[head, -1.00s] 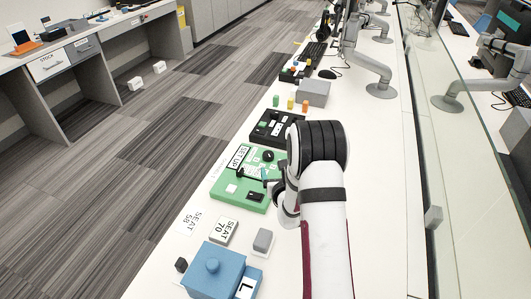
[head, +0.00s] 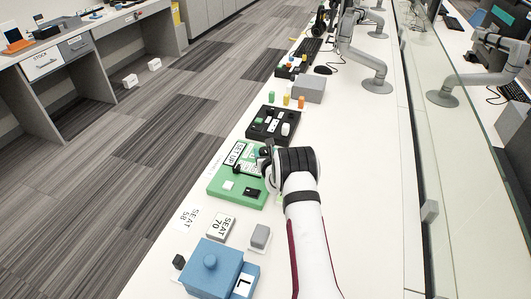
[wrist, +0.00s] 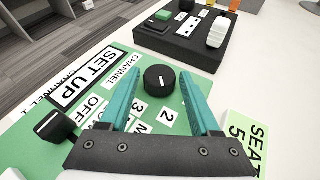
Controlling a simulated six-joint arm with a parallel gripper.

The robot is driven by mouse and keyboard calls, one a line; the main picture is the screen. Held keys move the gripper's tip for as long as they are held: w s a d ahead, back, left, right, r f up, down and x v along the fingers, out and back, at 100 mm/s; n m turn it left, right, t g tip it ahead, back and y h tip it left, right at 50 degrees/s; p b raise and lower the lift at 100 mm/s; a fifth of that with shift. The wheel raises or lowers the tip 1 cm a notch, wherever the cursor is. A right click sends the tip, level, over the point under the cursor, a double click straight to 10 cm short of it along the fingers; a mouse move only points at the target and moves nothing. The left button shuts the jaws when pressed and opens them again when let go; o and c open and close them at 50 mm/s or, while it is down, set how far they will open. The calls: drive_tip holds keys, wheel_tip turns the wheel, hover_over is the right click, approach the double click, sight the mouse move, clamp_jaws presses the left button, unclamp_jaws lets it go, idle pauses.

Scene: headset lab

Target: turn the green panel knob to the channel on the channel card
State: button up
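The green panel (head: 222,187) lies flat on the white desk, with a SET UP label. My gripper (wrist: 161,62) is open, with one teal finger on each side of this knob and a visible gap at each side. In the head view my gripper (head: 265,158) is over the panel's far right part and hides the knob. I cannot identify a channel card.
A second black knob (wrist: 57,126) sits by OFF. A pale green SEAT card (wrist: 250,140) lies right of the panel. A black panel (head: 272,123) stands beyond.

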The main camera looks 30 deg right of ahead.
clamp_jaws()
drive_tip(key=shift+d+n, duration=0.1)
drive_tip(key=shift+n, duration=0.2)
drive_tip(key=n+y, duration=0.2)
drive_tip(key=y, duration=0.1)
drive_tip(key=n+y, duration=0.2)
drive_tip(key=shift+d+t, duration=0.3)
drive_tip(key=shift+d, duration=0.1)
drive_tip(key=shift+d+n+g+y, duration=0.2)
drive_tip(key=shift+n+g+y, duration=0.4)
drive_tip(key=shift+n+y, duration=1.5)
drive_tip(key=shift+w+y, duration=0.1)
drive_tip(key=shift+y, duration=0.2)
drive_tip(key=shift+o, duration=1.8)
unclamp_jaws()
